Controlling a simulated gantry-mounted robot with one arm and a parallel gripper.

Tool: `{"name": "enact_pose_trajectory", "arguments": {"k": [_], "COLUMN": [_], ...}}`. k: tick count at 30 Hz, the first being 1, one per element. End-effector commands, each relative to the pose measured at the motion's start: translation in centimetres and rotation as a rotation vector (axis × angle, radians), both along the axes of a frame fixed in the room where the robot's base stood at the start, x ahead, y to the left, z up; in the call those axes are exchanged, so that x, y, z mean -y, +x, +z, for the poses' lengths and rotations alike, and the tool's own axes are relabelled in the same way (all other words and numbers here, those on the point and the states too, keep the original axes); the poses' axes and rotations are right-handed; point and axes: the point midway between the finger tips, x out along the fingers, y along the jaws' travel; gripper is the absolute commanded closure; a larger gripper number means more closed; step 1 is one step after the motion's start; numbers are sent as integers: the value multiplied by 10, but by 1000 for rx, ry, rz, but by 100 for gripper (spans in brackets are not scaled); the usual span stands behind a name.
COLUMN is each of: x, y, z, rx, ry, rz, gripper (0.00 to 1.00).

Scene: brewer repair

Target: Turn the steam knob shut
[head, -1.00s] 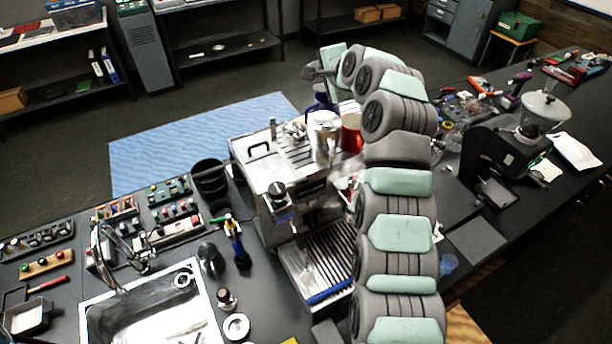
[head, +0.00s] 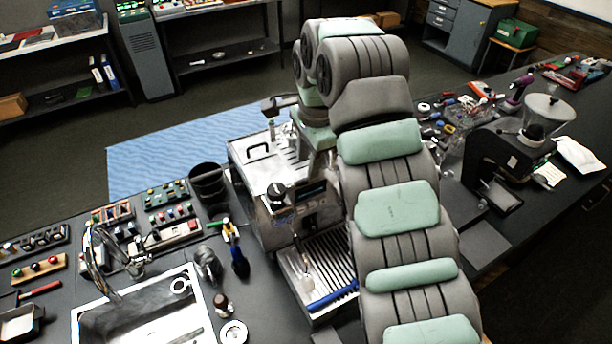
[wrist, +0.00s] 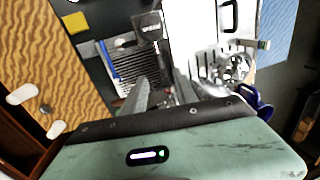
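The espresso machine (head: 262,172) stands on the dark bench, seen from above in the head view. A round black knob (head: 277,192) sits at its left front corner; I take it for the steam knob, but cannot tell how far it is turned. My gripper is hidden behind my arm in the head view. In the wrist view my gripper (wrist: 162,92) shows two grey fingers apart, with nothing clearly held between them. They are over the machine, whose drip tray (wrist: 128,62) lies beyond. I cannot make out the knob clearly there.
A drip tray (head: 318,262) with a blue strip is at the machine's front. A black bin (head: 207,180) and a sink (head: 140,310) stand to the left. A grinder (head: 500,155) stands on the right. A blue jug (wrist: 258,102) shows beside the machine in the wrist view.

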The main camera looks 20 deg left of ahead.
Motion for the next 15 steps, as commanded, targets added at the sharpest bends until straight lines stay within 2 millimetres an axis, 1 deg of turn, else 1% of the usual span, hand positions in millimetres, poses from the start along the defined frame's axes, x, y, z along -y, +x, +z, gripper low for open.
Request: {"name": "enact_pose_trajectory", "arguments": {"k": [1, 6, 12, 15], "x": [-2, -6, -8, -9], "y": [0, 3, 6, 7], "z": [-7, -31, -50, -54], "rx": [-2, -3, -3, -1], "ry": [5, 5, 2, 1], "rz": [2, 3, 3, 1], "gripper": [65, 65, 65, 65]}}
